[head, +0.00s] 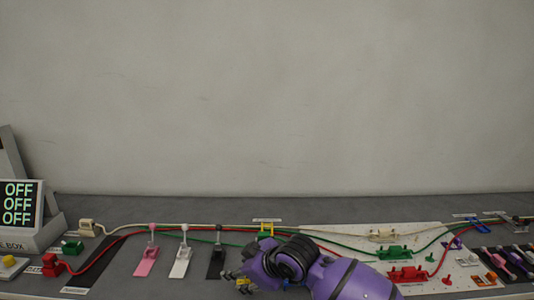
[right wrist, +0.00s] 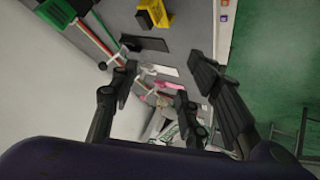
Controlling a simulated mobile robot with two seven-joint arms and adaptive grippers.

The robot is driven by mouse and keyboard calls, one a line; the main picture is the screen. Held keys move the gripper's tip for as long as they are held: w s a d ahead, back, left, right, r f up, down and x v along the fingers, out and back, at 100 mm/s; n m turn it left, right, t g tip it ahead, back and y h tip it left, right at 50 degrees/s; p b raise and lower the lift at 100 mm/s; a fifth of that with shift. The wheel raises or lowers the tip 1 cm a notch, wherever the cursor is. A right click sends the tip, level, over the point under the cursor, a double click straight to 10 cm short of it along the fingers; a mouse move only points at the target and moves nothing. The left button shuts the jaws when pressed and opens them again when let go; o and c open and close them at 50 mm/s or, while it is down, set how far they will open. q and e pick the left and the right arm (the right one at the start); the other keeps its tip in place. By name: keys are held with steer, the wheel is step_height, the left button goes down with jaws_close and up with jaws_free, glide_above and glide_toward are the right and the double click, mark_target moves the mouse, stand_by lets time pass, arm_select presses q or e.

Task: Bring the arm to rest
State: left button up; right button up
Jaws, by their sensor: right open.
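My right arm (head: 345,280) is purple and comes in from the bottom right in the head view. Its gripper (head: 237,280) hangs low over the table, in front of and just right of the black lever fixture (head: 216,264). In the right wrist view my right gripper (right wrist: 163,82) has its fingers spread, with nothing visible between them. A white lever fixture (head: 181,266) and a pink lever fixture (head: 146,264) stand left of the black one. The pink one also shows beyond the fingers in the wrist view (right wrist: 166,86). My left gripper is not in view.
A box with a screen reading OFF three times (head: 18,205) stands at the left. Red, green and white cables run across the table. A white board (head: 345,236) with coloured connectors is at the right. The wall behind is bare.

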steer(key=s+d+f+m+t+h+p, duration=0.25)
steer(key=s+d+f+m, duration=0.25)
steer(key=s+d+f, duration=0.5)
steer(key=s+d+f+m+t+h+p, duration=0.1)
steer(key=s+d+f+m+t+p, duration=0.25)
steer(key=s+d, duration=0.8)
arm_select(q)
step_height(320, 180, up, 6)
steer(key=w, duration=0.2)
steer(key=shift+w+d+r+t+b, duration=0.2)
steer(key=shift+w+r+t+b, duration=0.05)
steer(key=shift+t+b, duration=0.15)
arm_select(e)
steer(key=s+d+f+m+g+h, duration=0.1)
steer(key=s+f, duration=0.3)
steer(key=s, duration=0.7)
steer(key=s+d+f+m+g+h, duration=0.1)
steer(key=s+d+f+m+g, duration=0.2)
steer(key=s, duration=0.9)
steer(key=shift+d+f+h, duration=0.2)
steer(key=shift+f+h, duration=0.15)
steer(key=shift+f, duration=0.55)
